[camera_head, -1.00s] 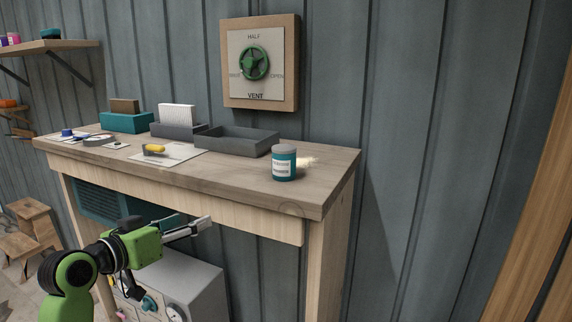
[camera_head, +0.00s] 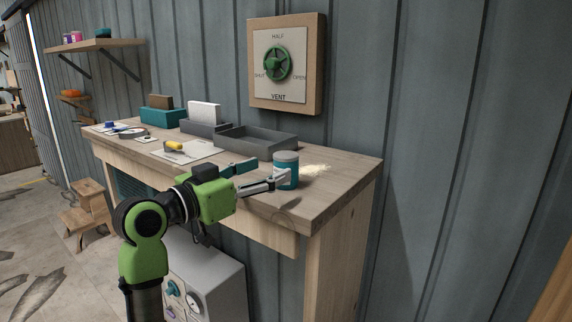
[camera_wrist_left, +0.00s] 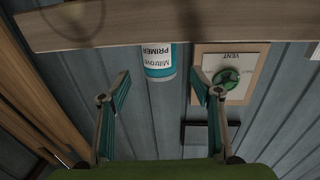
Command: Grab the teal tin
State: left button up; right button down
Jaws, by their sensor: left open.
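The teal tin (camera_head: 287,171) has a grey lid and a white label band and stands upright near the right end of the wooden bench top. In the left wrist view the tin (camera_wrist_left: 160,62) appears upside down, its label reading "PRIMER", centred between and beyond the fingers. My left gripper (camera_head: 268,176) is open at the tin's left side, one finger overlapping the tin in the head view. In the wrist view its two fingers (camera_wrist_left: 162,82) are spread wide with nothing held. I cannot tell whether a finger touches the tin. My right gripper does not show.
A dark grey tray (camera_head: 256,142) lies behind and left of the tin. A yellow-handled tool (camera_head: 174,147) lies on a pale sheet farther left. A vent panel (camera_head: 312,62) hangs on the wall.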

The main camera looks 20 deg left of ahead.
aim_at(277, 165)
pick_arm(q)
jog(key=x, duration=0.2)
jog(key=shift+w+d+r+p, duration=0.1)
jog(key=shift+w+d+p, duration=0.1)
jog(key=shift+d+p, duration=0.2)
jog(key=p+x, duration=0.2)
jog(key=x, duration=0.2)
jog(key=shift+w+a, duration=0.15)
jog(key=shift+w, duration=0.2)
jog(key=c, duration=1.3)
jog(key=shift+c, duration=0.2)
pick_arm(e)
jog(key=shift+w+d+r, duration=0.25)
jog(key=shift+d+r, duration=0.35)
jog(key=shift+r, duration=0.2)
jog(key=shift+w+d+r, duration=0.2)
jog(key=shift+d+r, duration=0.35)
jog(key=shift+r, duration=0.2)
